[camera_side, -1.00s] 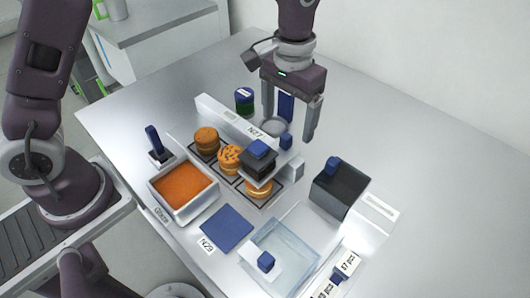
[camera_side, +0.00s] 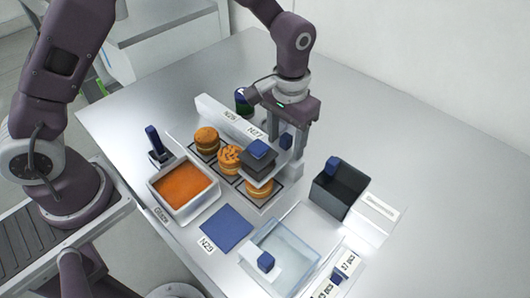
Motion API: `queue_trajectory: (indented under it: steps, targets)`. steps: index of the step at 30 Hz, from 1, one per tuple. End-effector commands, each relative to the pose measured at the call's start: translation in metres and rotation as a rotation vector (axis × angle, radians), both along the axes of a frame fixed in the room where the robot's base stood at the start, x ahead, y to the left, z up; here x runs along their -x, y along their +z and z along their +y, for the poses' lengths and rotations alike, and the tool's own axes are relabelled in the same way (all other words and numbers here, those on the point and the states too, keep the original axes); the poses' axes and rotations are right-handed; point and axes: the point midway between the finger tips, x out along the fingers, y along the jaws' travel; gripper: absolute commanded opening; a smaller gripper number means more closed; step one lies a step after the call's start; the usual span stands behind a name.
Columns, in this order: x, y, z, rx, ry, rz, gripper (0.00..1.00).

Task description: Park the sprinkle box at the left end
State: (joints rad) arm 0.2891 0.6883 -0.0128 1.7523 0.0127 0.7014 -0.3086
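The sprinkle box, which I take to be the dark grey box with a blue top (camera_side: 260,157), sits over the row of rounds at its right end, above the last round (camera_side: 259,188). A small blue knob (camera_side: 285,141) stands at its back right side. My gripper (camera_side: 286,146) points down there, its fingers close in on either side of the knob, apparently shut on it. A light rail (camera_side: 215,110) marked N26 and N27 runs behind the row.
An orange glaze tray (camera_side: 184,188) and a blue-handled tool (camera_side: 154,142) stand at left. A blue pad (camera_side: 226,228), a clear bin (camera_side: 282,246) and a black bin (camera_side: 340,190) stand in front and right. A dark jar (camera_side: 243,101) is behind the rail.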

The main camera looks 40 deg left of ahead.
Motion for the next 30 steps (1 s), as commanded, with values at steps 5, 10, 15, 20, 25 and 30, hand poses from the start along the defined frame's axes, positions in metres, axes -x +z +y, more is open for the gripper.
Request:
queue_trajectory:
  steps: [5, 10, 15, 20, 25, 30]
  targets:
    - [0.0, 0.0, 0.0, 0.0, 0.0, 0.0, 0.32]
    - [0.0, 0.0, 0.0, 0.0, 0.0, -0.001, 0.32]
    - [-0.001, 0.001, 0.008, 0.0, 0.003, -0.001, 0.32]
    - [-0.001, 0.001, 0.023, 0.0, 0.004, -0.002, 0.32]
    - [-0.001, 0.001, 0.038, 0.0, 0.004, -0.001, 0.32]
    - [-0.001, 0.001, 0.054, 0.0, 0.004, -0.003, 0.32]
